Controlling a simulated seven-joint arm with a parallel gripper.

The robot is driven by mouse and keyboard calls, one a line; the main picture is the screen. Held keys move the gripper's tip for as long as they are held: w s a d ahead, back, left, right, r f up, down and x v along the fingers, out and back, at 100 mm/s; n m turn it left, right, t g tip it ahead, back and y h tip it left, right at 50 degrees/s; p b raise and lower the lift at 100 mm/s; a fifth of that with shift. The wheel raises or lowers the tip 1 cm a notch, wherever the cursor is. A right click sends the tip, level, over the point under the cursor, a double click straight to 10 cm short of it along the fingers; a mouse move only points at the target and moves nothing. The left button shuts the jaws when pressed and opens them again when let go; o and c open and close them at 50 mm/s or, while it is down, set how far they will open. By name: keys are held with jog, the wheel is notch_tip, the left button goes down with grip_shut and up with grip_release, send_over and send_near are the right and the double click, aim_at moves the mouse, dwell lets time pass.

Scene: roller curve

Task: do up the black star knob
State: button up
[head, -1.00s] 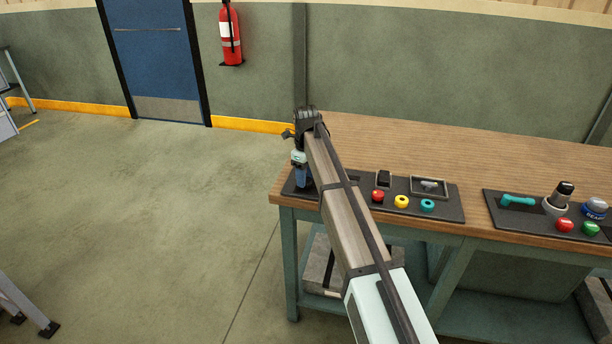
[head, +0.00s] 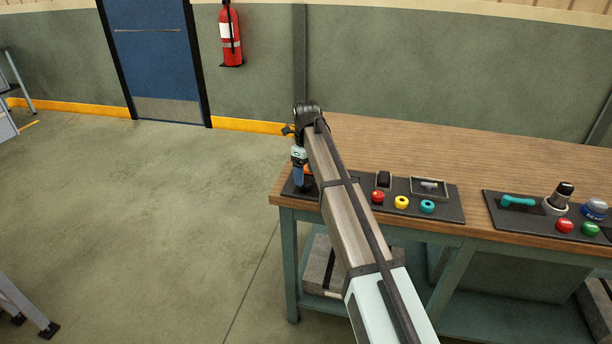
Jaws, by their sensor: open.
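My gripper (head: 300,180) points down over the left end of the black panel (head: 335,202) on the workbench. A blue part shows at its lower end, and its jaws are open. A small dark shape lies on the panel just under the fingers. It may be the black star knob, but it is too small and dark to make out its lobes. I cannot tell whether the fingers stand around it or above it. A bit of orange shows just right of the gripper; I cannot tell what it belongs to.
Right of my arm, the panel carries a red button (head: 378,196), a yellow ring (head: 401,202), a teal ring (head: 427,206), a black switch (head: 384,179) and a framed toggle (head: 429,187). A second panel (head: 535,223) holds a teal handle (head: 517,201). The bench's back is clear.

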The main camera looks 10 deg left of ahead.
aim_at(306, 181)
notch_tip(306, 181, up, 12)
dwell(0.5)
jog(key=shift+r, duration=0.1)
